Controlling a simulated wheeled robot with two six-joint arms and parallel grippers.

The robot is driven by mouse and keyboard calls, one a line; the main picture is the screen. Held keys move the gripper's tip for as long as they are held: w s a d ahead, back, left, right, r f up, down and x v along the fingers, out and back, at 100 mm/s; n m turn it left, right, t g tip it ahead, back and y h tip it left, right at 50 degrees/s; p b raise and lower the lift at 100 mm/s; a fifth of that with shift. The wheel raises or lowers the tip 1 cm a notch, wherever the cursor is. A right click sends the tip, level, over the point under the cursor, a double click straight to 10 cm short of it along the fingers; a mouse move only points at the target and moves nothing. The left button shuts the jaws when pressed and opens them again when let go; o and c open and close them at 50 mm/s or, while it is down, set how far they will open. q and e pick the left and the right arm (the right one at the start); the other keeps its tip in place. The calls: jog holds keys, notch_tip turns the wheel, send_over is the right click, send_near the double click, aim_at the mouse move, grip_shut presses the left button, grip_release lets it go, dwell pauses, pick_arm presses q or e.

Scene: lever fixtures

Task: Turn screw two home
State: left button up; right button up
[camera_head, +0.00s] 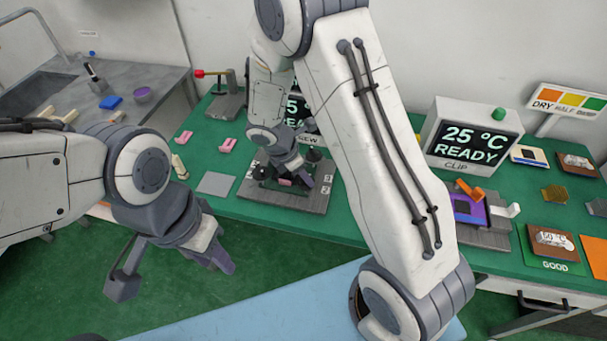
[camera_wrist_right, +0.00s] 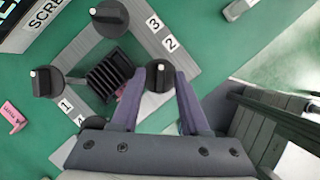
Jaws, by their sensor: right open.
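The screw fixture is a grey plate (camera_wrist_right: 82,43) with a dark ribbed block (camera_wrist_right: 110,73) in its middle and black knob-headed screws around it. In the right wrist view, one black knob (camera_wrist_right: 158,75), nearest the label 2 (camera_wrist_right: 169,44), lies between the fingertips of my open right gripper (camera_wrist_right: 160,82). Its white mark points up the picture. I cannot tell whether the fingers touch it. Other knobs show at the top (camera_wrist_right: 110,18) and left (camera_wrist_right: 47,82). In the head view my right gripper (camera_head: 291,172) is over the fixture. My left gripper (camera_head: 176,268) is open and empty in front of the table.
The clip station screen (camera_head: 473,141) reads 25 °C READY, at the right. Pink parts (camera_head: 228,145) and a grey square (camera_head: 215,183) lie left of the fixture. A red-tipped lever (camera_head: 200,74) stands at the back. My right arm hides part of the table.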

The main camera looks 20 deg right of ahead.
jog(key=shift+f, duration=0.1)
grip_shut()
